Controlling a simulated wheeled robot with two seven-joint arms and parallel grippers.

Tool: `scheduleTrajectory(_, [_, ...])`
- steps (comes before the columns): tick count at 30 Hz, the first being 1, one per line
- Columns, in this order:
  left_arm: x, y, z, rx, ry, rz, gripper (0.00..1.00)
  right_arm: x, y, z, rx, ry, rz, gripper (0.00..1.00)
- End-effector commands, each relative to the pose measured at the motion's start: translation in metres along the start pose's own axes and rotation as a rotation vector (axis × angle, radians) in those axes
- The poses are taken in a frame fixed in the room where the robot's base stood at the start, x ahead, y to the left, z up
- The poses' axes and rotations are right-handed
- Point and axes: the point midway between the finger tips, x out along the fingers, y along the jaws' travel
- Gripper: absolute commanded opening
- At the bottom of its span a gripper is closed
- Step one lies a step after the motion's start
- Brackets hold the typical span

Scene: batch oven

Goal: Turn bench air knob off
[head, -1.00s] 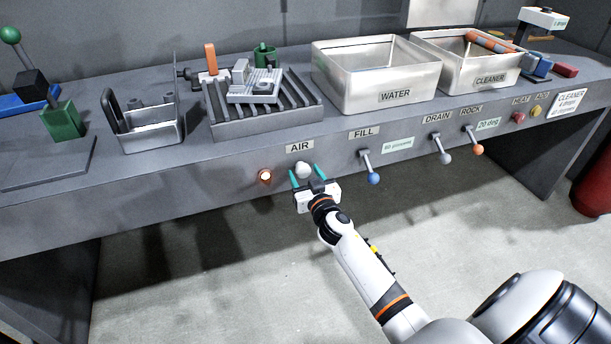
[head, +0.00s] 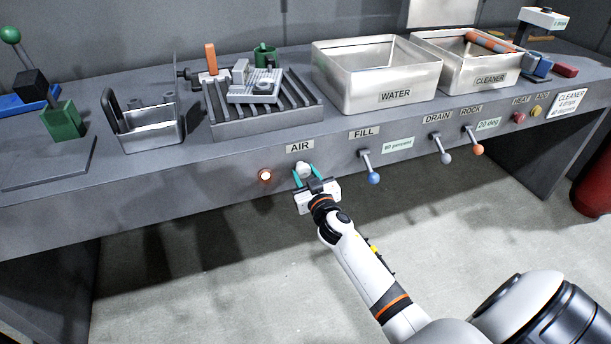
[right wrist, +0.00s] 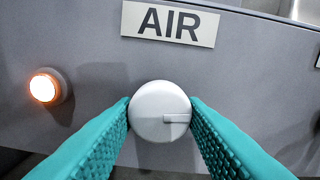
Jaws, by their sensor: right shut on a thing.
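The bench air knob is a round white knob (head: 303,168) on the grey front panel, under the AIR label (head: 300,146). In the right wrist view the knob (right wrist: 160,111) shows a short marker line that points to the right. My right gripper (head: 306,174) is shut on the knob, its teal fingers on the knob's left and right sides; it also shows in the right wrist view (right wrist: 160,118). A round lamp (head: 265,176) left of the knob is lit; it glows in the right wrist view (right wrist: 44,88). My left gripper is not in view.
Levers with a blue ball (head: 374,178), a grey ball (head: 446,158) and an orange ball (head: 477,149) stick out to the right of the knob. WATER (head: 370,88) and CLEANER tanks (head: 455,75) stand above. The space below the panel is open.

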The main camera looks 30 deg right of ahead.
Motion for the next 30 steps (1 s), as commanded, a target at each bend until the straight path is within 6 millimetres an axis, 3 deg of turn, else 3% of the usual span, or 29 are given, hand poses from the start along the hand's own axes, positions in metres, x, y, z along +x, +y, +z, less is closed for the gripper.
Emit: scheduleTrajectory(30, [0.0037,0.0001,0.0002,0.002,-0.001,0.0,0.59,-0.0002,-0.0018,0.0002,-0.943,0.001,0.0,0.15])
